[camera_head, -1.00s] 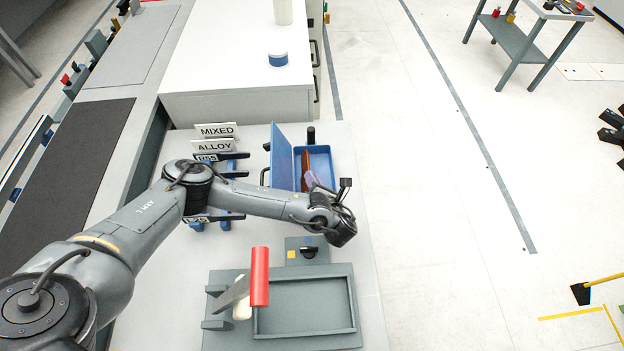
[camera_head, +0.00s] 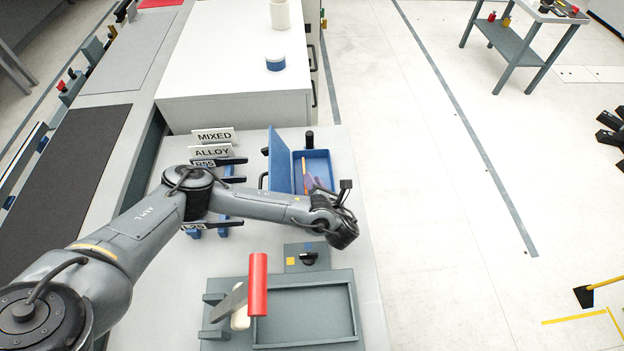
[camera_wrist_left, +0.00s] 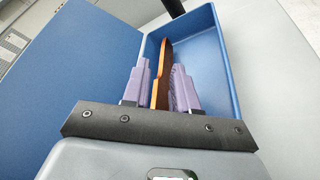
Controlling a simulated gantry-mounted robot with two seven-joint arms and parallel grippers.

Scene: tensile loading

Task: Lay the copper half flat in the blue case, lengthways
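The open blue case (camera_head: 319,160) stands near the middle of the bench, its lid raised on the left. The case and lid also fill much of the left wrist view (camera_wrist_left: 207,50). My left gripper (camera_head: 313,184) is over the case's near part, pointing into it. In the wrist view, its purple fingers (camera_wrist_left: 160,85) flank the copper half (camera_wrist_left: 164,62) closely and appear shut on it. The copper half stands on edge and runs along the case's length, nearer the lid side. It shows as a thin orange strip in the head view (camera_head: 304,174). Its underside is hidden. My right gripper is out of view.
A grey tray (camera_head: 352,310) and a red-handled tool (camera_head: 258,285) lie at the bench front, with a small knob box (camera_head: 308,257) behind. Label signs (camera_head: 212,152) and blue-black racks (camera_head: 228,180) stand left of the case. A white cabinet (camera_head: 235,112) is behind.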

